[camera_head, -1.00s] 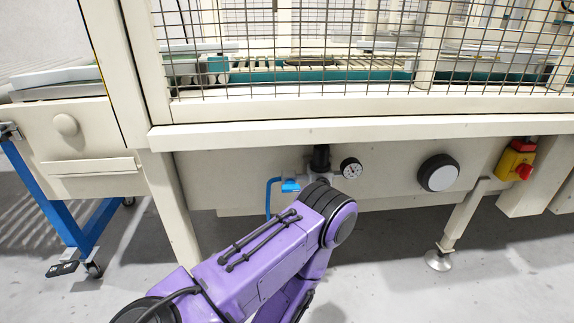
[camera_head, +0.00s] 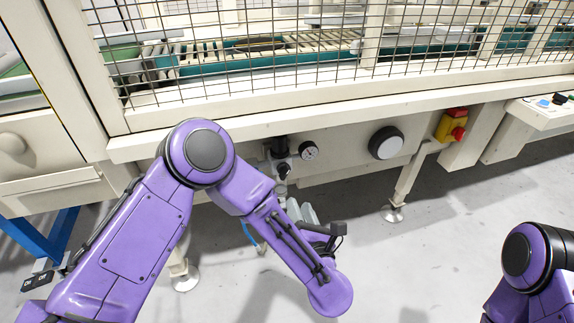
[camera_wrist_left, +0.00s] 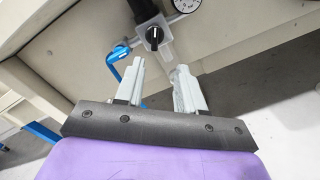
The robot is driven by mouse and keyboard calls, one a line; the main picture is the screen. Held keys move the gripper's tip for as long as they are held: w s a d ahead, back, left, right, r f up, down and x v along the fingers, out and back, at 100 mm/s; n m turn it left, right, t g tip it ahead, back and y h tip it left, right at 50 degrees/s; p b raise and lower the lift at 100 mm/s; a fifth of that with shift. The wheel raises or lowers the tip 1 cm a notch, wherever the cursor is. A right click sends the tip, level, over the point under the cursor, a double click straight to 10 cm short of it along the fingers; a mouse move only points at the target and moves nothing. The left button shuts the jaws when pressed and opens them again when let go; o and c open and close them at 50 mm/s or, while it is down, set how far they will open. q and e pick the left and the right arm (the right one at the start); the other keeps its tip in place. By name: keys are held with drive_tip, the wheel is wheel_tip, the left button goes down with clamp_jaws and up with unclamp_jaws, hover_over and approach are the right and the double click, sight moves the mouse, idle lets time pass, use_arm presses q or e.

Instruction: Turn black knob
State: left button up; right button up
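A small black knob (camera_head: 283,169) with a white mark sits on the air regulator unit under the machine's front beam. In the left wrist view the knob (camera_wrist_left: 154,38) is ahead of the fingertips, roughly in line with the gap between them. My left gripper (camera_head: 302,212) is partly hidden behind my forearm in the head view. In the left wrist view the left gripper (camera_wrist_left: 158,72) is open and empty, its two grey fingers apart and not touching the knob. My right arm shows at the lower right, but its gripper is out of view.
A pressure gauge (camera_head: 309,150) and a large black dial with a white face (camera_head: 386,142) are right of the knob. A red and yellow switch (camera_head: 452,125) is farther right. A blue hose fitting (camera_wrist_left: 122,62) hangs left of the knob.

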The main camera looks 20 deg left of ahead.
sight(287, 174)
use_arm(q)
drive_tip(key=w+a, duration=0.1)
drive_tip(key=w, duration=0.1)
drive_tip(key=w+a+n+b, duration=0.1)
drive_tip(key=w+a, duration=0.1)
drive_tip(key=w, duration=0.1)
drive_tip(key=w+a+r+n+b, duration=0.1)
drive_tip(key=w+a, duration=0.1)
drive_tip(key=w, duration=0.1)
drive_tip(key=shift+a+y, duration=0.2)
drive_tip(key=shift+y, duration=0.2)
drive_tip(key=shift+w+a, duration=0.2)
drive_tip(key=shift+w, duration=0.2)
clamp_jaws()
